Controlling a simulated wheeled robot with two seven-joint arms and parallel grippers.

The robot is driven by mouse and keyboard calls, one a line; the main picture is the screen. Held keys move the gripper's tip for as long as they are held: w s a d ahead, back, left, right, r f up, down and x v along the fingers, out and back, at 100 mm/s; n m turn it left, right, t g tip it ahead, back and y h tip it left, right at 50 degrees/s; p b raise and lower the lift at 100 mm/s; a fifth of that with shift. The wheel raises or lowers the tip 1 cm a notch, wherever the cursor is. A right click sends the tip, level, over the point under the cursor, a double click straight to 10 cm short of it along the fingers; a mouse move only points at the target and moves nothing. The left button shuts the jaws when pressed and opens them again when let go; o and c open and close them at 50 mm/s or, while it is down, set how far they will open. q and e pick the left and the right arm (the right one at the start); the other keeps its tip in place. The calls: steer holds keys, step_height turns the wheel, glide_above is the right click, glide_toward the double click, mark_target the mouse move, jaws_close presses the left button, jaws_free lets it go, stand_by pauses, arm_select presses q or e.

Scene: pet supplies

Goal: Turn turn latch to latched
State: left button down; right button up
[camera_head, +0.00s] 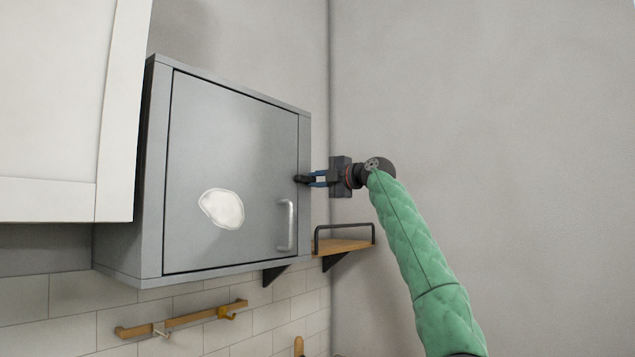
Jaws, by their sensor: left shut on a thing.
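A grey wall cabinet (155,200) has a closed grey door (235,130) with a silver bar handle (286,225) at its lower right. A small dark turn latch (301,179) sits at the door's right edge, against the cabinet frame. My left gripper (314,179) comes from the right side of the cabinet, at the end of the green-sleeved arm. Its blue-tipped fingers are shut on the turn latch. The fingers partly hide the latch, so I cannot tell its exact angle. My right gripper is not in view.
A small wooden shelf (343,247) with a black rail is on the wall below the gripper. A white cupboard (68,110) stands close on the left. A wooden hook rail (185,320) is below the cabinet. A pale patch (222,209) is on the door. The right wall is bare.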

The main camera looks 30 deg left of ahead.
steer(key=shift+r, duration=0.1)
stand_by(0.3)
arm_select(q)
steer(key=c, duration=1.4)
jaws_free()
steer(key=shift+o, duration=0.2)
steer(key=shift+d, duration=0.1)
